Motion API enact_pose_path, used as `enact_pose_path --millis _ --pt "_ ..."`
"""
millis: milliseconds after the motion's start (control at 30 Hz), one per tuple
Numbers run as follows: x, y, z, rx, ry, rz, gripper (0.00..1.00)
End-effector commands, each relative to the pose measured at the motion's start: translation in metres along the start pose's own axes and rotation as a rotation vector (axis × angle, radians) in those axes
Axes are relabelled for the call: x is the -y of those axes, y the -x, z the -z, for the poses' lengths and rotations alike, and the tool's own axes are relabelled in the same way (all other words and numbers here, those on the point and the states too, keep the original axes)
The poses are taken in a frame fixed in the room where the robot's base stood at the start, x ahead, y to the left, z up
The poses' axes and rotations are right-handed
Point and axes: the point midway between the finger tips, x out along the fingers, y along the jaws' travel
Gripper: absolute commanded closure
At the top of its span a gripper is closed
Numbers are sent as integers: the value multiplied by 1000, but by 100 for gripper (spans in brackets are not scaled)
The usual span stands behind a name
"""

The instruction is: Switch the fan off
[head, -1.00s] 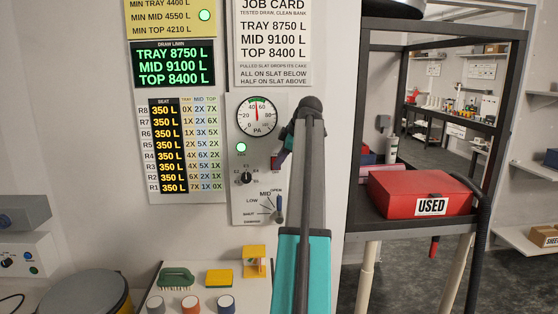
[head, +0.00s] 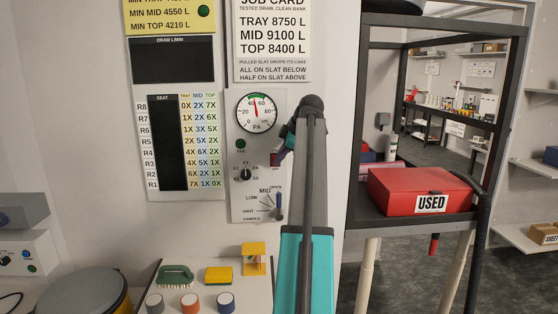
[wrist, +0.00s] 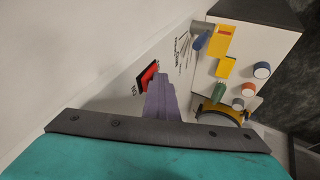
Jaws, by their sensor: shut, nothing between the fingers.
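The fan panel (head: 236,210) is on the wall. Its lamp (head: 241,144) is dark, and the gauge (head: 256,112) needle stands near the top of its dial. The red and black rocker switch (wrist: 148,76) shows in the wrist view; in the head view a small part of it (head: 275,161) shows beside my arm. My gripper (wrist: 161,85) is shut and empty, its purple-grey fingers at the switch's edge; I cannot tell whether they touch it. In the head view the gripper (head: 285,147) is mostly hidden by my arm.
The panel also has a selector knob (head: 246,174) and a blue lever (head: 279,205). Both displays (head: 172,61) on the wall are blank. Below are a green brush (head: 175,276), a yellow sponge (head: 218,275) and several capped jars. A red USED box (head: 415,188) sits on the right rack.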

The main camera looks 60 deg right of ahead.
Motion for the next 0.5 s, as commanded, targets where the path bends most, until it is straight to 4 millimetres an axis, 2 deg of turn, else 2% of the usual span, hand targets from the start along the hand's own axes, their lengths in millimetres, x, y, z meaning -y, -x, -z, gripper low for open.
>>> enact_pose_path --millis 500 --pt "-6 10 11 -2 4 1 100"
